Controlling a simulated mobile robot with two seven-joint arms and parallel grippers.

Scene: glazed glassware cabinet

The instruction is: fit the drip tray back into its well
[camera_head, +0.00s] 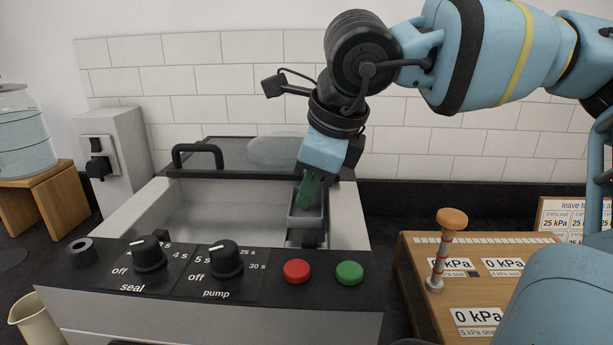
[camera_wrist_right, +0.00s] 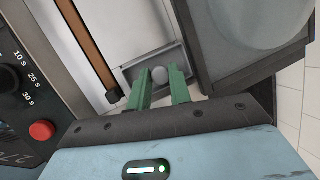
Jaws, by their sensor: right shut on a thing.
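The drip tray is a small grey open box (camera_head: 306,222) at the right end of the machine's chamber. It also shows in the right wrist view (camera_wrist_right: 160,57), with a round pale knob (camera_wrist_right: 158,73) in it. My right gripper (camera_head: 307,200) reaches down from above. Its green fingers are shut on the tray, one on each side of the knob. I cannot tell whether the tray sits in its well or is held above it; the well is hidden. My left gripper is not in view.
The chamber (camera_head: 232,222) is open, with a dark lid frame and black handle (camera_head: 195,150) behind it. Knobs and the red (camera_head: 296,271) and green (camera_head: 348,272) buttons line the front panel. A wooden board (camera_head: 480,300) with a peg stands at right.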

